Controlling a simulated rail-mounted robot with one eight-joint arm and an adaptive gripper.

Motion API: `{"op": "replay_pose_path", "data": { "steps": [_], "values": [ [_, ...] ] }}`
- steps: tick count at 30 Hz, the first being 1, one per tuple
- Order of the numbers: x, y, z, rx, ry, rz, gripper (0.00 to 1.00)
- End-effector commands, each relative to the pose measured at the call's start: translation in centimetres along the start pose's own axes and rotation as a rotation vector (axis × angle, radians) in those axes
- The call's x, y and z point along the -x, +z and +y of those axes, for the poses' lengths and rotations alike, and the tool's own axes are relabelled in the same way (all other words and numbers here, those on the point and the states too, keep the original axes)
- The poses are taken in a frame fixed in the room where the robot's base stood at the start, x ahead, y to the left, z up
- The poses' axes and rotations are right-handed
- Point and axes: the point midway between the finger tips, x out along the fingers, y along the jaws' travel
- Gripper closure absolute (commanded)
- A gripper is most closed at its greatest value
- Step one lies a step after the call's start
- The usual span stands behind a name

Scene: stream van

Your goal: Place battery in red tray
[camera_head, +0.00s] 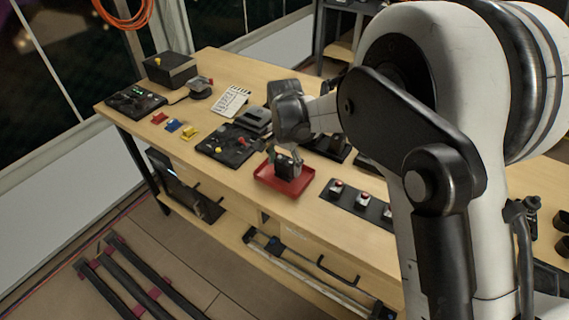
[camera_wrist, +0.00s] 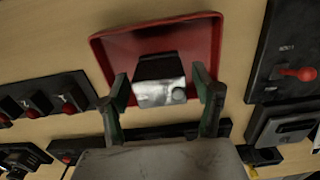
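The battery (camera_wrist: 160,92), a dark block with a silvery end face, is inside the red tray (camera_wrist: 118,52) in the wrist view. In the head view the battery (camera_head: 287,167) appears upright on the floor of the red tray (camera_head: 262,177). My gripper (camera_wrist: 161,76) is over the tray with one finger on each side of the battery. Narrow gaps show between the fingers and the battery, so the fingers look open around it. The battery's underside is hidden. In the head view my gripper (camera_head: 287,155) partly covers the battery.
Right of the tray, a dark panel with red buttons (camera_head: 362,203) lies on the wooden table (camera_head: 215,80). Left of it are a black control panel (camera_head: 228,145), small coloured blocks (camera_head: 174,125) and a clapperboard (camera_head: 232,100). The tray is near the table's front edge.

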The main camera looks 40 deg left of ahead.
Motion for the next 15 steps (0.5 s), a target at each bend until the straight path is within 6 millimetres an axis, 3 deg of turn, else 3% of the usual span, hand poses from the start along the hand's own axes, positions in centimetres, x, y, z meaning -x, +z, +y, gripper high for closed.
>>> {"op": "replay_pose_path", "data": {
  "steps": [10,15],
  "values": [
    [0.4,0.0,0.0,0.0,0.0,0.0,0.37],
    [2.6,0.0,0.0,0.0,0.0,0.0,0.37]
  ]
}}
